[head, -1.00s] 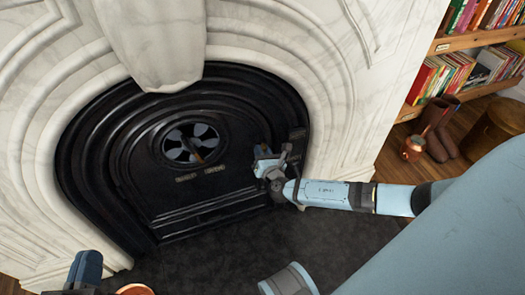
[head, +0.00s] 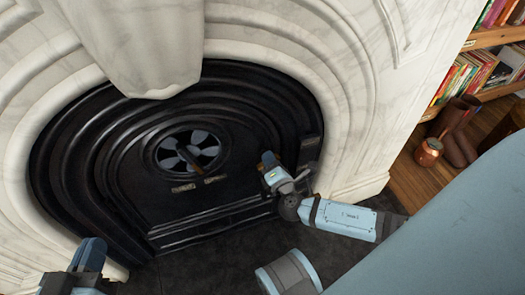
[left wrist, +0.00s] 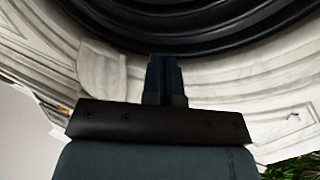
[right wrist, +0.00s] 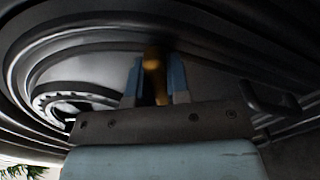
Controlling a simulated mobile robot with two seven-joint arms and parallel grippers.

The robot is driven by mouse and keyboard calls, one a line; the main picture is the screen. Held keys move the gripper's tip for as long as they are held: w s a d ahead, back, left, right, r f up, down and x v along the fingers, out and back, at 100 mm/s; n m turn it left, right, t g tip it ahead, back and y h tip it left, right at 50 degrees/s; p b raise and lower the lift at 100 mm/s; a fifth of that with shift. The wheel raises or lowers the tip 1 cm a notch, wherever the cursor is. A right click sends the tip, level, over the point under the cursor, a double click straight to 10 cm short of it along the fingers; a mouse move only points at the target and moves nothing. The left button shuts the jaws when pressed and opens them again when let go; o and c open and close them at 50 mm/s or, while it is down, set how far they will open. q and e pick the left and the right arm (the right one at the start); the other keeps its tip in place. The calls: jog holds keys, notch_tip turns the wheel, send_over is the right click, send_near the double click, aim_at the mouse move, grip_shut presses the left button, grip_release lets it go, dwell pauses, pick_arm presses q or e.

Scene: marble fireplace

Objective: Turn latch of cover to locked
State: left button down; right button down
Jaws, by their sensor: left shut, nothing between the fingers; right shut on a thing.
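The black cover (head: 140,170) closes the fireplace opening and has a round vent (head: 188,150) in its middle. My right gripper (head: 268,162) is at the cover's right side, shut on a small brass-coloured knob, which I take to be the latch. In the right wrist view the knob (right wrist: 154,72) stands between the two blue fingers; its base is dark and hard to make out. In the head view the fingers hide the knob. My left gripper (head: 90,255) is shut and empty at the lower left, apart from the cover; its fingers also show in the left wrist view (left wrist: 163,80).
Two small label plates (head: 199,184) sit below the vent. A dark bracket (head: 310,142) is on the right rim, just beyond my right gripper. White marble (head: 355,110) surrounds the opening.

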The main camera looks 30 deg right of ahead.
jog(key=shift+f+m+b, duration=0.35)
jog(key=shift+m+b, duration=0.4)
jog(key=shift+m, duration=0.15)
jog(key=m+b, duration=0.2)
jog(key=m, duration=0.1)
jog(key=shift+s+b, duration=0.1)
jog(key=shift+b, duration=0.2)
pick_arm(q)
jog(key=shift+w+a+r+m+t+h+b, duration=0.25)
jog(key=shift+w+a+m+t, duration=0.2)
jog(key=shift+w+m, duration=0.4)
jog(key=shift+w+a+r+m+t+h+b, duration=0.15)
jog(key=shift+w+a+m+t+h, duration=0.35)
jog(key=shift+m, duration=0.45)
pick_arm(e)
jog(key=shift+r+m, duration=0.15)
jog(key=shift+m, duration=0.35)
pick_arm(q)
jog(key=shift+w+d, duration=0.1)
jog(key=shift+d, duration=0.05)
pick_arm(e)
jog(key=c, duration=1.1)
grip_release()
pick_arm(q)
jog(key=shift+y, duration=0.35)
